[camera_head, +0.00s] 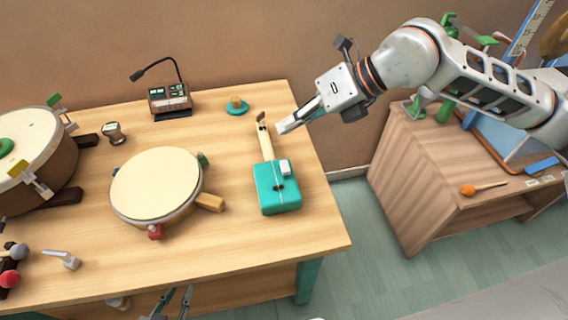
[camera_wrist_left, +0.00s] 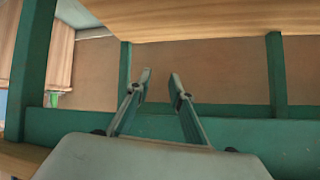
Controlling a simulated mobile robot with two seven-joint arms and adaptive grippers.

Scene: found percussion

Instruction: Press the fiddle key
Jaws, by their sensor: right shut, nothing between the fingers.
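The fiddle (camera_head: 267,198) lies on the wooden table, a teal box body with a pale neck (camera_head: 266,143) pointing to the back. A small white block (camera_head: 285,168), which looks like its key, sits on the body's upper right. A dark piece tops the neck. My right gripper (camera_head: 284,128) is shut and empty, its light tip just right of the neck's upper end, away from the white block. I cannot tell whether it touches the neck. My left gripper (camera_head: 173,296) is open and empty in front of the table's front edge; its fingers also show in the left wrist view (camera_wrist_left: 160,80).
A round drum (camera_head: 156,184) with a wooden block stands left of the fiddle. A small radio-like box with a microphone (camera_head: 170,98) and a teal disc with a knob (camera_head: 237,106) are behind. A second cabinet (camera_head: 422,185) stands right, across a gap.

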